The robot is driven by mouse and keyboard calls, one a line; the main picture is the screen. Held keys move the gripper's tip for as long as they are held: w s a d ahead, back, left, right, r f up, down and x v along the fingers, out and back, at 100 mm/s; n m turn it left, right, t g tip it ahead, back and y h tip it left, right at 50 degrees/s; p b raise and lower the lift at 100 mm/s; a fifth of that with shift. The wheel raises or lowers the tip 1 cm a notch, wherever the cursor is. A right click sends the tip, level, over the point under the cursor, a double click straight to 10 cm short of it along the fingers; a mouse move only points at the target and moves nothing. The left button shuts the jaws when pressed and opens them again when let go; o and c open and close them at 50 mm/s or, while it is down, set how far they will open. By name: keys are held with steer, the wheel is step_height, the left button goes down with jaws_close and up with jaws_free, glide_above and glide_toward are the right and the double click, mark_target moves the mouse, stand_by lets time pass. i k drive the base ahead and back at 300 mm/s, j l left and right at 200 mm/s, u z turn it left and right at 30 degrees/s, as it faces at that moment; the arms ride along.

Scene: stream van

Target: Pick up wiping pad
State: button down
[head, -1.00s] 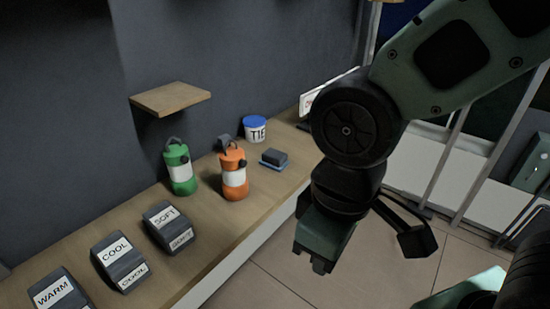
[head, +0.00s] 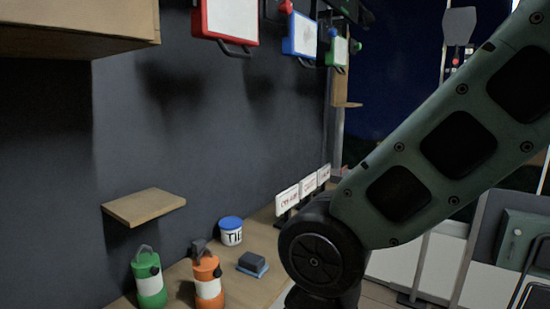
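The wiping pad looks to be the dark grey block with a blue base (head: 252,264). It lies on the wooden counter (head: 262,291), right of the orange bottle and in front of the white tub with the blue lid. My gripper is below the bottom edge of the head view. Only my arm's green link and dark round joint show, to the right of the pad. Nothing covers the pad.
An orange bottle (head: 208,284) and a green bottle (head: 149,281) stand left of the pad. A tub (head: 231,232) stands behind it. Small sign cards (head: 287,199) stand farther back. A wooden shelf (head: 145,207) juts from the wall. Red, blue and green framed panels hang above.

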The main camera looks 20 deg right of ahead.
mark_target(252, 265)
steer(key=i+l+u, duration=0.15)
steer(key=u, duration=0.15)
steer(key=i+l+u, duration=0.25)
steer(key=l, duration=0.15)
steer(key=l+u, duration=0.55)
steer(key=i+l, duration=0.05)
steer(key=l, duration=0.05)
